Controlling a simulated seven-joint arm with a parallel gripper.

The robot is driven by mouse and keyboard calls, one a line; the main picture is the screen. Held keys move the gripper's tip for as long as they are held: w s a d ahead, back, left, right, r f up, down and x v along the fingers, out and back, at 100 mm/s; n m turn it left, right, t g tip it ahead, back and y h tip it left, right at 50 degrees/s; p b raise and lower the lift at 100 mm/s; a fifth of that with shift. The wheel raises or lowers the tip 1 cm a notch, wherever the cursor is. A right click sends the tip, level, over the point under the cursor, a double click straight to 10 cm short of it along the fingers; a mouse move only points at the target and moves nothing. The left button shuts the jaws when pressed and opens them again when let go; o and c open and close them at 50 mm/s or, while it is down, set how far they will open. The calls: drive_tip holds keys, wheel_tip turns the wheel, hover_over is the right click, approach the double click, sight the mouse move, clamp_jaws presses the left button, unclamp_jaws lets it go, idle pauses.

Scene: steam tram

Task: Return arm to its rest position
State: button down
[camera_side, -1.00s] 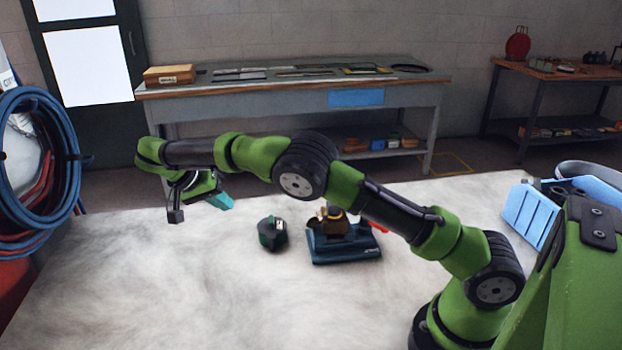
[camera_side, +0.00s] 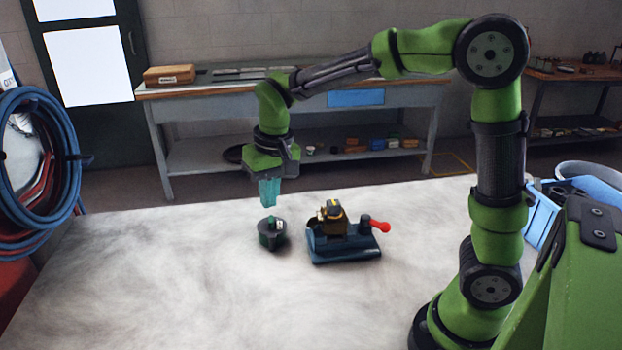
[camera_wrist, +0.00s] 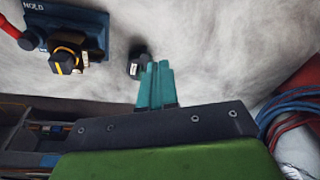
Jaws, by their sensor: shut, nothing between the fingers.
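My gripper (camera_side: 269,193) points down in the side view, above and apart from a dark round piece (camera_side: 271,233) with a green part on the table. Its teal fingers are together with nothing between them. In the wrist view the shut fingers (camera_wrist: 156,75) reach toward the same dark piece (camera_wrist: 138,64) and hide part of it. My arm is bent up high, with its elbow at the upper right of the side view.
A dark blue fixture (camera_side: 343,250) with a brass-coloured part (camera_side: 332,218) and a red-tipped lever (camera_side: 380,227) stands right of the dark piece. A blue bin (camera_side: 541,212) is at the right. Blue hoses (camera_side: 68,160) hang at the left. The front tabletop is clear.

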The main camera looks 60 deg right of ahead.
drive_tip(key=s+r+t+y, duration=0.1)
drive_tip(key=s+r+t, duration=0.1)
drive_tip(key=s, duration=0.6)
drive_tip(key=s+r+t, duration=0.3)
drive_tip(key=s, duration=0.5)
drive_tip(key=shift+t+y, duration=0.3)
drive_tip(key=shift+y, duration=0.1)
drive_tip(key=shift+r, duration=0.1)
